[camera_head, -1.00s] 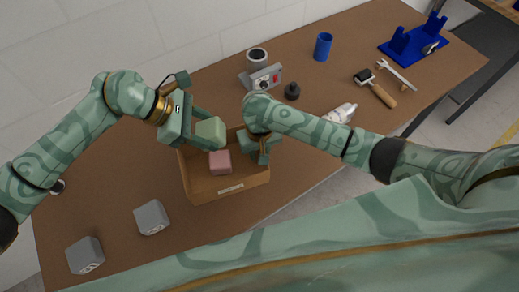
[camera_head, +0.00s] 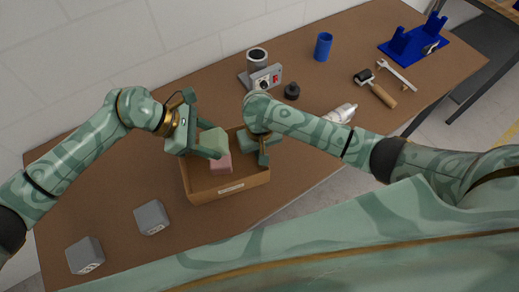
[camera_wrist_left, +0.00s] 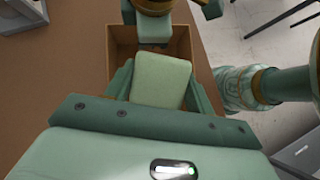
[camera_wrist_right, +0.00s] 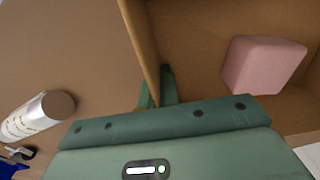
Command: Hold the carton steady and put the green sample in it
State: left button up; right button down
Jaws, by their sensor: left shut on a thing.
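The open brown carton (camera_head: 228,190) stands on the table with a pink block (camera_head: 222,165) inside; the block also shows in the right wrist view (camera_wrist_right: 264,65). My left gripper (camera_head: 210,147) is shut on the green sample (camera_head: 214,138) and holds it over the carton's opening, partly in front of the pink block. The sample fills the space between the fingers in the left wrist view (camera_wrist_left: 161,80). My right gripper (camera_head: 263,150) is at the carton's right side. In the right wrist view its fingers (camera_wrist_right: 157,88) are close together with the carton wall between them.
Two grey blocks (camera_head: 152,217) (camera_head: 85,255) lie on the table left of the carton. A roller, wrench and blue stand lie far right.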

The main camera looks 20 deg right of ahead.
pick_arm(q)
jog(key=shift+f, duration=3.6)
jog(key=o, duration=1)
jog(key=shift+o, duration=0.2)
jog(key=v, duration=1.2)
pick_arm(e)
jog(key=c, duration=1.6)
grip_release()
jog(key=shift+o, duration=0.2)
